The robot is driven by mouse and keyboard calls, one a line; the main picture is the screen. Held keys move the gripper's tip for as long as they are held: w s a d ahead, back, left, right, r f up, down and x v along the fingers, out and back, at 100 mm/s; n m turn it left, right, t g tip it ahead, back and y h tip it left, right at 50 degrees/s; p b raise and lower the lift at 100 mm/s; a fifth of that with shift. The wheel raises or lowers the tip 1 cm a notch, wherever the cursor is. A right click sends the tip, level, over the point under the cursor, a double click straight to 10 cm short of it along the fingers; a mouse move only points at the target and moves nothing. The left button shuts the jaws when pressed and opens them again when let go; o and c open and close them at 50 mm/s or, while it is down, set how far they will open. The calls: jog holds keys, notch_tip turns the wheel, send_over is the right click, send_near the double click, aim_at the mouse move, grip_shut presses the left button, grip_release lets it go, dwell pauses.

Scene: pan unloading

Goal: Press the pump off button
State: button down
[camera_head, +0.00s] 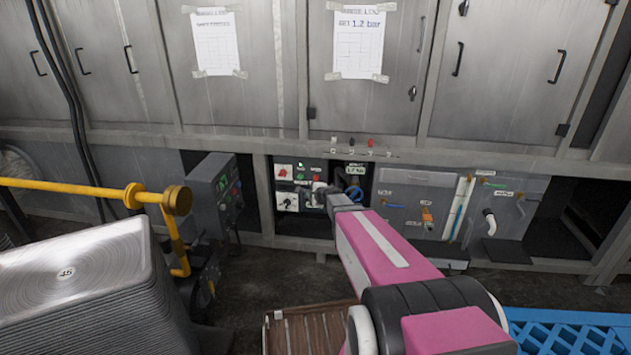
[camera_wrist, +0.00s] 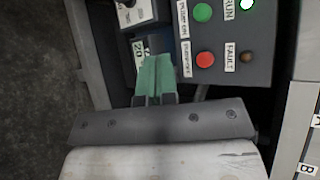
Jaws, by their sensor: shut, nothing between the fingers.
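The pump off button is taken to be the red round button (camera_wrist: 205,59) on a dark grey panel (camera_wrist: 228,75) in the wrist view, beside a small, hard-to-read label. A green button (camera_wrist: 203,12) sits above it in the picture. My gripper (camera_wrist: 154,58) has green fingers, shut and empty, left of the red button in the picture. I cannot tell their depth gap from the panel. In the head view, my pink arm reaches the control panel (camera_head: 285,188) in the low opening, and its end partly covers the panel.
A bright RUN lamp (camera_wrist: 247,4) and a dim FAULT lamp (camera_wrist: 246,56) share the panel. A grey switch box (camera_head: 212,185) stands left of the opening. A yellow pipe (camera_head: 70,187), a stack of metal trays (camera_head: 80,265) and a blue crate (camera_head: 570,325) stand nearer.

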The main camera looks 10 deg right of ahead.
aim_at(315, 180)
jog(key=w+d, duration=0.2)
jog(key=w, duration=0.6)
jog(key=shift+w+d, duration=0.15)
jog(key=shift+d, duration=0.2)
jog(key=shift+w, duration=0.1)
dwell(1.9)
jog(key=shift+w+d, duration=0.1)
jog(key=shift+w, duration=0.2)
jog(key=shift+w+d, duration=0.2)
jog(key=shift+w, duration=0.3)
dwell(0.8)
jog(key=shift+s, duration=0.1)
dwell(0.3)
jog(key=shift+s+a, duration=0.3)
jog(key=shift+s, duration=0.5)
